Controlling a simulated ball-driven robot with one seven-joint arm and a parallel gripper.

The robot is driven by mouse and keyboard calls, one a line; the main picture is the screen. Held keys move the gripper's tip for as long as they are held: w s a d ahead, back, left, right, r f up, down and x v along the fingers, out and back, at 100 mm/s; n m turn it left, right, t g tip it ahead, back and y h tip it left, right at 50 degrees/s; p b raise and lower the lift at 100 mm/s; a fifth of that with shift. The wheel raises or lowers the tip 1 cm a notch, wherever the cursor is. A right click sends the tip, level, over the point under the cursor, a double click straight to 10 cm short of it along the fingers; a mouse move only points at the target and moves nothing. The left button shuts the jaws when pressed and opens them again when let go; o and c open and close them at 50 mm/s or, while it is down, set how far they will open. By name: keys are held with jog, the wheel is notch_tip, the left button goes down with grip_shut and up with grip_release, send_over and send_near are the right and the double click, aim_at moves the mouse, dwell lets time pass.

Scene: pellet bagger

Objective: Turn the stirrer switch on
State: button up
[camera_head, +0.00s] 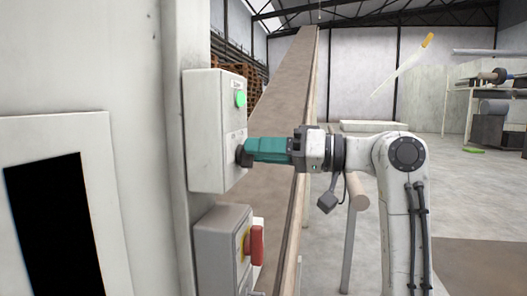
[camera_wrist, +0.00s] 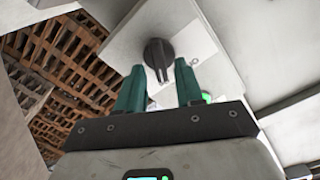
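The stirrer switch looks to be the black rotary knob (camera_head: 241,155) on the lower part of a pale grey control box (camera_head: 206,130). The knob also shows in the wrist view (camera_wrist: 157,52), its grip bar running nearly along the picture's vertical. My gripper (camera_head: 249,151) has teal fingers and reaches the knob from the right in the head view. In the wrist view my gripper (camera_wrist: 160,68) is open, its fingertips on either side of the knob's near end with small gaps. Whether a fingertip touches the knob cannot be told. Its labels are unreadable.
A lit green button (camera_head: 240,99) sits above the knob on the same box. Below is a second grey box (camera_head: 220,245) with a red handle (camera_head: 257,242) on yellow. A long inclined conveyor (camera_head: 285,85) runs behind my gripper. The floor to the right (camera_head: 470,190) is mostly clear.

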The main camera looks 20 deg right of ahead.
jog(key=b+v, duration=0.3)
jog(key=v, duration=0.7)
jog(key=shift+s+d, duration=0.25)
jog(key=shift+d, duration=0.05)
